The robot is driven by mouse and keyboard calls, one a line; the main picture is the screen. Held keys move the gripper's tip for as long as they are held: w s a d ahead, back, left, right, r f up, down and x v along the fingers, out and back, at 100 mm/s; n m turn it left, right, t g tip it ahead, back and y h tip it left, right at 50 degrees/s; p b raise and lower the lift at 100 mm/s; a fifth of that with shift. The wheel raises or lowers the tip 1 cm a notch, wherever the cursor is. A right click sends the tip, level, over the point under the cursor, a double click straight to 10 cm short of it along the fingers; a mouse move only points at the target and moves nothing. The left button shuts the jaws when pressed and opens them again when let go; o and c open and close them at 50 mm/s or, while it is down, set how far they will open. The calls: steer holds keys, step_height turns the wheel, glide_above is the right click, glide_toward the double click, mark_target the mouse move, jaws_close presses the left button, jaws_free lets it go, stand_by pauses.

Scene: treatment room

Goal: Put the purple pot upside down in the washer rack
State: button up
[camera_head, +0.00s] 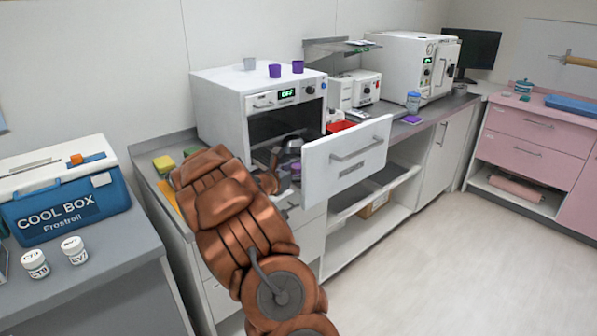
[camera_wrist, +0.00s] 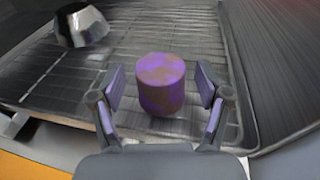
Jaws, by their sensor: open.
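In the wrist view a purple pot (camera_wrist: 161,83) with brownish patches stands on the wire washer rack (camera_wrist: 40,85). Its closed, flat face is up, so it looks upside down. My gripper (camera_wrist: 161,98) is open, with one finger on each side of the pot and a visible gap at both sides. In the head view my arm reaches into the open front of the white washer (camera_head: 225,100), and a bit of purple (camera_head: 296,168) shows by my gripper (camera_head: 283,160).
A shiny metal vessel (camera_wrist: 80,25) sits on the rack at upper left in the wrist view. The washer's pulled-out white front (camera_head: 345,155) stands right of my gripper. Sponges (camera_head: 163,164) lie left of the washer.

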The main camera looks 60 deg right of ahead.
steer(key=a+r, duration=0.1)
steer(key=a, duration=1)
steer(key=shift+w+r, duration=0.35)
steer(key=shift+w, duration=0.05)
